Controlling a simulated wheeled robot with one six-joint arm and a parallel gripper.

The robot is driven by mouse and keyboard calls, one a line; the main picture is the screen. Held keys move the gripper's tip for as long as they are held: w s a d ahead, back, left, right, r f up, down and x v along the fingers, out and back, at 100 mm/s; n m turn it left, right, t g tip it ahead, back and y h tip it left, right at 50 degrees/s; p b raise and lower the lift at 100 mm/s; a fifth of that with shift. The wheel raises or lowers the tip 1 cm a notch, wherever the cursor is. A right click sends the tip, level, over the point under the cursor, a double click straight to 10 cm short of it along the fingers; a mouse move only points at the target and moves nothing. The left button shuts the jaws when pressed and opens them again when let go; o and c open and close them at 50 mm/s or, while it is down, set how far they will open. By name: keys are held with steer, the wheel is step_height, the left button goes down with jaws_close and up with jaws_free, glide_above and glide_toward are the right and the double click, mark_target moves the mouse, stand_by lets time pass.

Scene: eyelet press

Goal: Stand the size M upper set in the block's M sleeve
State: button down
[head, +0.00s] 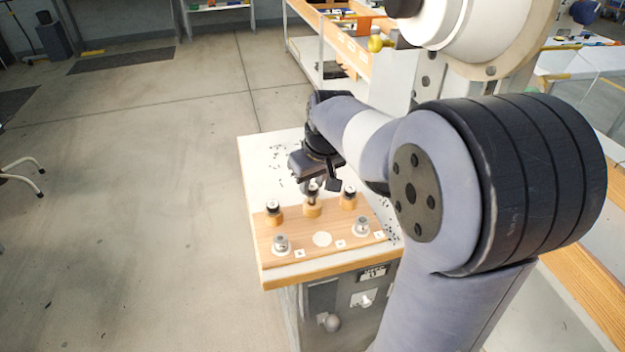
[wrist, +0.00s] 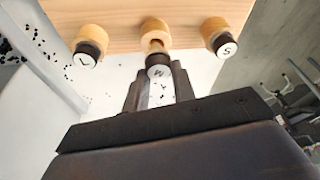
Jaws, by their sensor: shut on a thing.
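The size M upper set (wrist: 159,72), a dark cylinder with a white cap marked M, is between the fingertips of my gripper (wrist: 159,88). My gripper is shut on it. In the head view my gripper (head: 313,182) is over the middle of the wooden block (head: 290,238). The M sleeve (head: 312,208), a round wooden collar, is directly below the set; it also shows in the wrist view (wrist: 155,28). The set's lower end is at the sleeve's mouth. I cannot tell whether it is above the mouth or partly inside.
The L upper set (wrist: 87,54) and the S upper set (wrist: 224,45) stand in the sleeves on either side. Two metal pieces (head: 281,244) (head: 361,227) and a white disc (head: 322,239) are in the block's front row. Small black bits (head: 279,165) are scattered on the white top.

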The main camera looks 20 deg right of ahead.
steer(key=shift+f+b, duration=0.95)
steer(key=shift+f, duration=0.5)
steer(key=c, duration=1.1)
jaws_free()
steer(key=shift+r+p, duration=2.15)
steer(key=shift+r, duration=0.4)
